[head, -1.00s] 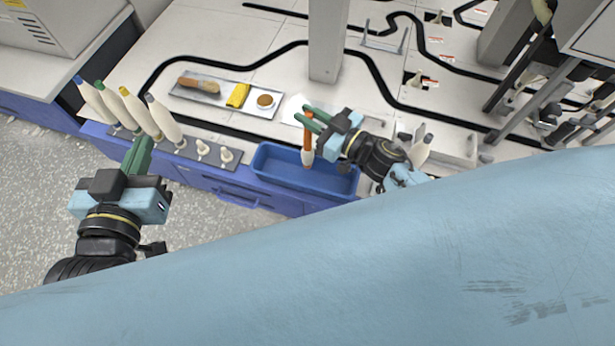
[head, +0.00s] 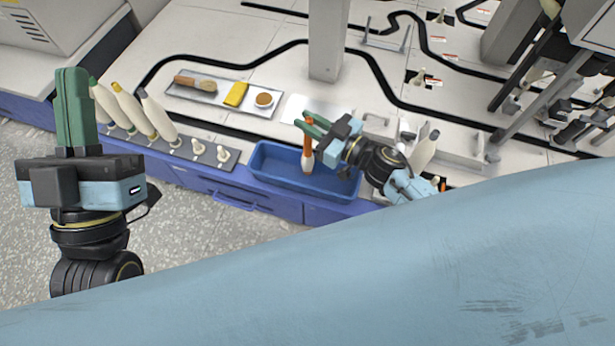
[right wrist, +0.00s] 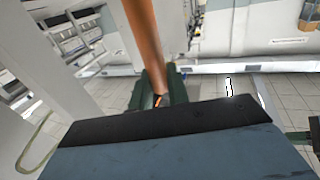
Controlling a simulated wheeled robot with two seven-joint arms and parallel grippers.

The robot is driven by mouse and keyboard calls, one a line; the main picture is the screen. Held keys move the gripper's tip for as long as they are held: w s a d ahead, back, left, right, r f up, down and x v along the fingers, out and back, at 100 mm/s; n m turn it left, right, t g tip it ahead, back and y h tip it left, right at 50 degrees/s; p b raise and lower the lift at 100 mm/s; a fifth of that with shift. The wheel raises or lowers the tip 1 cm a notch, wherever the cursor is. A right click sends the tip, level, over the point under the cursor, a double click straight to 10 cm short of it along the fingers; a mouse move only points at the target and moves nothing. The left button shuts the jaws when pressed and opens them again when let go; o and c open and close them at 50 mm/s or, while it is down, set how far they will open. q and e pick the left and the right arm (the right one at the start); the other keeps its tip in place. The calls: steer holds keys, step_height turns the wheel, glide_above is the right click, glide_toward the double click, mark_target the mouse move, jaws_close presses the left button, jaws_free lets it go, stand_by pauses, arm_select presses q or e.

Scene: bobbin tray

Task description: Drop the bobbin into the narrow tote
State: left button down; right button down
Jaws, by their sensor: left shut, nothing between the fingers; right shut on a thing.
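The bobbin (head: 307,160) has an orange-brown upper part and a white lower end. My right gripper (head: 307,124) is shut on its upper part and holds it roughly upright. Its white end shows against the inside of the blue narrow tote (head: 273,175); I cannot tell how far it is above the floor. The orange part of the bobbin (right wrist: 145,40) also shows in the right wrist view, between the green fingers. My left gripper (head: 72,72) is shut and empty at the left, away from the tote.
A rack (head: 185,148) holds several white bobbins with coloured tops, plus bare pegs, left of the tote. A tray (head: 222,99) with a brush, yellow cloth and small bowl lies behind it. A grey post (head: 327,45) rises behind the tote.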

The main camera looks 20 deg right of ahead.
arm_select(q)
steer(key=shift+r, duration=0.1)
arm_select(e)
steer(key=c, duration=1.3)
jaws_free()
arm_select(q)
step_height(320, 180, down, 11)
steer(key=w+a+g+y+p, duration=0.1)
steer(key=w+g+y+p, duration=0.1)
steer(key=g, duration=0.6)
steer(key=shift+w+g+y+p, duration=0.4)
steer(key=shift+y+p, duration=0.1)
steer(key=shift+p, duration=0.6)
arm_select(e)
steer(key=shift+v, duration=6.7)
